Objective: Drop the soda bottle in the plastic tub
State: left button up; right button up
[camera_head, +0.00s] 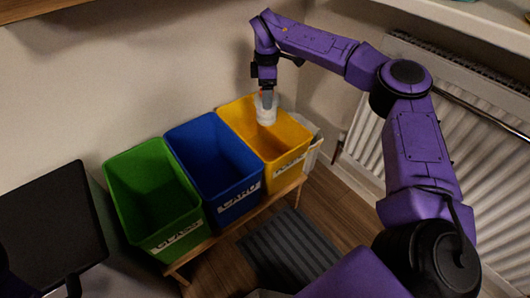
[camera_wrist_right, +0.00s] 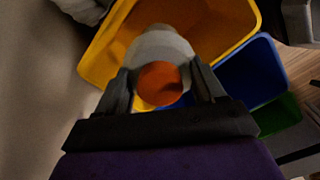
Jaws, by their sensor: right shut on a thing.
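The soda bottle (camera_head: 265,116) is whitish with an orange cap. It hangs cap up over the yellow tub (camera_head: 236,113), whose front label is hard to read. My right gripper (camera_head: 266,97) is shut on the bottle near its cap. In the right wrist view the bottle (camera_wrist_right: 160,47) sits between the two dark fingers with its orange cap facing the camera, and the yellow tub (camera_wrist_right: 108,48) opens beyond it. How far the bottle's lower end is from the tub's inside is hard to tell. My left gripper is not in view.
A blue tub (camera_head: 238,198) and a green tub (camera_head: 120,190) stand left of the yellow one on a low wooden bench (camera_head: 213,241). A radiator (camera_head: 372,140) lines the right wall. A dark flat panel (camera_head: 50,228) is at the left. A grey mat (camera_head: 288,248) lies on the floor.

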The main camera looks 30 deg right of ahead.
jog(key=o, duration=1.4)
jog(key=shift+f, duration=0.1)
notch_tip(320, 180, up, 11)
jog(key=p, duration=0.3)
jog(key=shift+f, duration=0.2)
jog(key=shift+s+f, duration=0.1)
